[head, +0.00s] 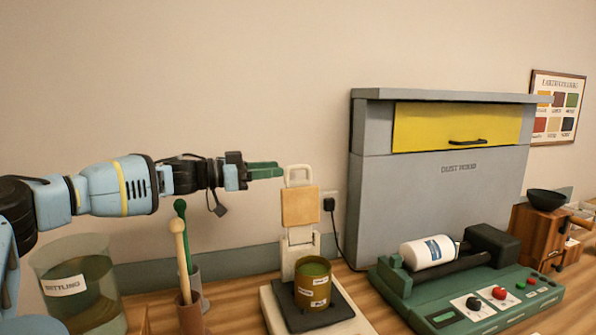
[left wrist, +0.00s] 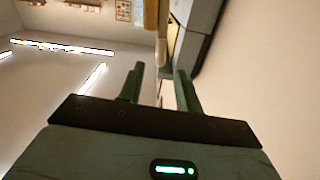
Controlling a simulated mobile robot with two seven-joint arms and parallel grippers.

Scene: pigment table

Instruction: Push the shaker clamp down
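The shaker has a pale base (head: 268,312) with a dark pad and an upright post. Its clamp (head: 299,207) is a tan plate high on the post, with a pale loop handle (head: 289,175) on top. A brown-green jar (head: 313,284) stands on the pad below the clamp, with a gap between them. My left gripper (head: 282,171) is level with the handle, just left of it. Whether it touches cannot be told. In the left wrist view its green fingers (left wrist: 160,70) are apart, with a tan part, probably the clamp (left wrist: 151,14), beyond them. My right gripper is out of view.
A grey dust hood (head: 435,200) with a yellow front stands behind right. A green roller machine (head: 470,295) holding a white bottle is at front right. A settling jar (head: 75,283) and a holder with sticks (head: 190,312) are at left, below my arm.

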